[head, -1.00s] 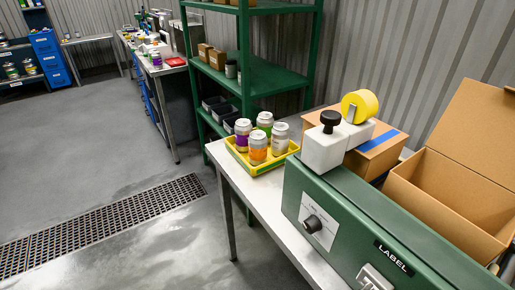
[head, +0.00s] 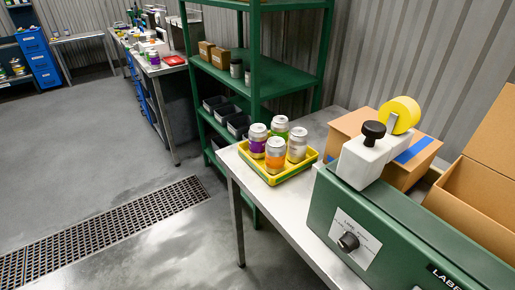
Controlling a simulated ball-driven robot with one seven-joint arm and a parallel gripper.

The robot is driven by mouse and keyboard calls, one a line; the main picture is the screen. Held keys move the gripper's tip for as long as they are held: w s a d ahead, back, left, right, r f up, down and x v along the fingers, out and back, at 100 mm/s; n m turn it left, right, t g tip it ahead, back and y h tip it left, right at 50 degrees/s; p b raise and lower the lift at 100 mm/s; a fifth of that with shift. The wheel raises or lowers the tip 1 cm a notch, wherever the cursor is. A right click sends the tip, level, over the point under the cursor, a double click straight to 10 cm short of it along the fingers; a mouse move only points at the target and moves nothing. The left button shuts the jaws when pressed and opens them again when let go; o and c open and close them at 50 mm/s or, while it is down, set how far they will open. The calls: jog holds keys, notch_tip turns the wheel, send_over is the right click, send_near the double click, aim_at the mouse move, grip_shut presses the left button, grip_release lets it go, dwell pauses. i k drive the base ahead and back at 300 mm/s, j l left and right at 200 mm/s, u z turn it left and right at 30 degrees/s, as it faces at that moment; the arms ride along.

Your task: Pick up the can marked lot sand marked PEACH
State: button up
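A yellow tray (head: 282,179) on the steel table holds a small group of upright cans. They are a can with a purple band (head: 257,142) at the left, an orange-banded can (head: 275,155) in front, a green-banded can (head: 280,127) at the back and a pale grey-beige can (head: 297,146) at the right. The pale can looks closest to sand in colour. The markings on the cans are too small to read. My gripper is not in view.
A green labelling machine (head: 400,222) with a yellow roll (head: 400,114) stands right of the tray. Cardboard boxes (head: 350,130) sit behind it. A green shelf rack (head: 262,70) stands behind the table. Open floor with a drain grate (head: 100,232) lies left.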

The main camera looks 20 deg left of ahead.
aim_at(275, 147)
jog(key=i+j, duration=0.1)
jog(key=j, duration=0.45)
jog(key=i+j, duration=0.1)
jog(key=j, duration=0.95)
jog(key=i+j, duration=0.15)
jog(key=j, duration=0.4)
jog(key=i+j, duration=0.1)
jog(key=j, duration=0.45)
